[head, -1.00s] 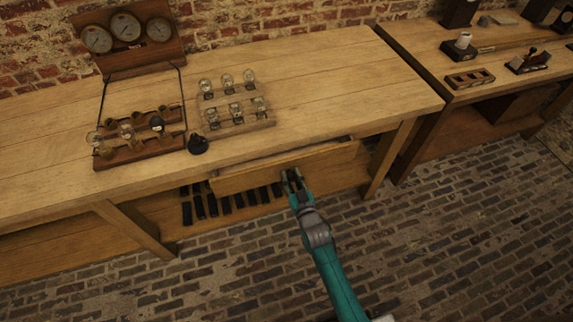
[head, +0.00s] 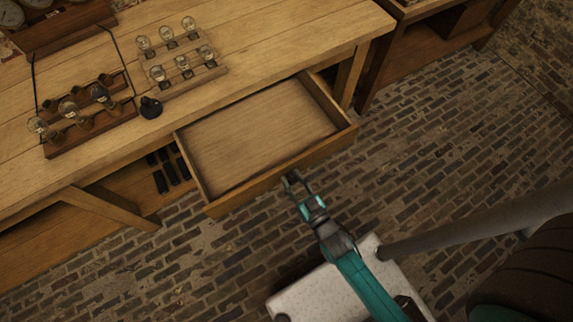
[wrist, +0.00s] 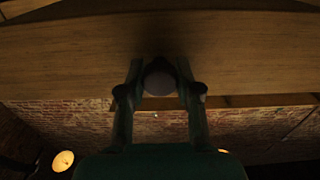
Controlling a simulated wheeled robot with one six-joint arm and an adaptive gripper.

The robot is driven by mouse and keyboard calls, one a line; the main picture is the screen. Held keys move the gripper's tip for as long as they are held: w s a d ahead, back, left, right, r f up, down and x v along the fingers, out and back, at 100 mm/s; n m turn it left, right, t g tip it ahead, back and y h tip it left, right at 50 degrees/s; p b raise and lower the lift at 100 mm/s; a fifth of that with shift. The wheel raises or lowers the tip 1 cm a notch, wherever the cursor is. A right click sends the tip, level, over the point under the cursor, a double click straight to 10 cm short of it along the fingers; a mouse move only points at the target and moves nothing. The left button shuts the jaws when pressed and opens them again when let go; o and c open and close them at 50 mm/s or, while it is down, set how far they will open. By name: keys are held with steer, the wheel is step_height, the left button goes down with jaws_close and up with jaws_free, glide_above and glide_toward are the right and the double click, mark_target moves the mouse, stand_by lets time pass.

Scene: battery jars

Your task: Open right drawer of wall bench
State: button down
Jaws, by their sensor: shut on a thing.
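The right drawer (head: 262,137) of the wall bench (head: 262,52) is pulled far out in the head view. Its inside is bare wood and looks empty. My gripper (head: 292,182) is at the middle of the drawer's front. In the wrist view the drawer front (wrist: 70,50) spans the picture, and a round dark knob (wrist: 159,78) sits between the two fingers of my gripper (wrist: 158,88). The gripper is shut on this knob. In the head view the knob is hidden by the fingers.
On the bench top stand a rack of glass bulbs (head: 180,58), a wooden stand with bulbs (head: 88,118) and a small black object (head: 150,107). Dark bars (head: 167,170) lie on the shelf below. Brick floor (head: 440,150) is clear right of the drawer.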

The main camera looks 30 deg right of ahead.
steer(key=shift+s, duration=0.3)
steer(key=c, duration=0.8)
jaws_free()
steer(key=shift+s, duration=0.1)
steer(key=s, duration=1.1)
steer(key=shift+s, duration=0.4)
steer(key=s+r+g, duration=0.1)
steer(key=s+r, duration=0.4)
steer(key=r, duration=0.4)
steer(key=s+r+g, duration=0.2)
steer(key=s+r, duration=0.4)
steer(key=r, duration=0.2)
steer(key=shift+r, duration=0.4)
